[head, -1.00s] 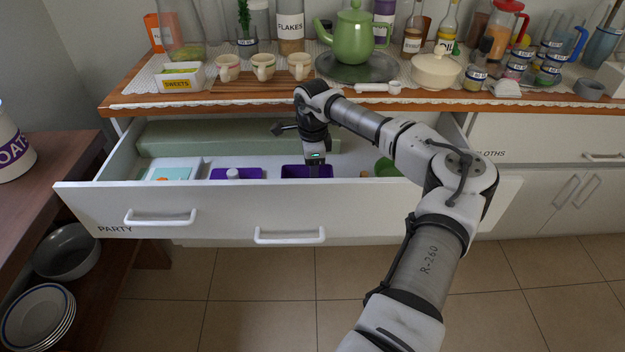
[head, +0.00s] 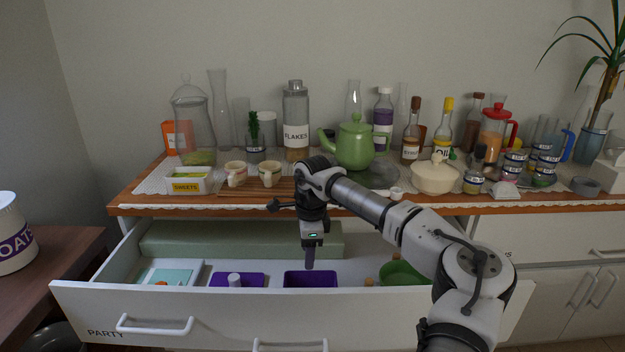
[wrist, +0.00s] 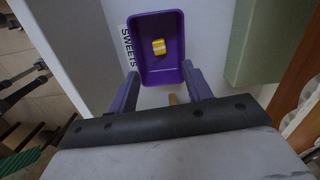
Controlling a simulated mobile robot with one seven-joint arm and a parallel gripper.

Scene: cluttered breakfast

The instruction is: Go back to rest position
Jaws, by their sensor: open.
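My gripper (head: 309,258) points down over the open party drawer (head: 190,318), above a purple bin (head: 311,280). In the wrist view its two purple-grey fingers (wrist: 160,92) are spread apart with nothing between them. The same bin shows ahead of the fingers in the wrist view (wrist: 147,73), with one yellow and white item (wrist: 159,47) lying inside. A label on the drawer beside the bin reads SWEETS. My gripper is apart from the item.
The drawer also holds a white tray (head: 150,270), a purple lid-like piece (head: 256,280), a green bowl (head: 402,274) and a long green box (head: 240,240). The counter behind is crowded with cups, jars, bottles and a green teapot (head: 355,143). An oats jar (head: 15,236) stands at left.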

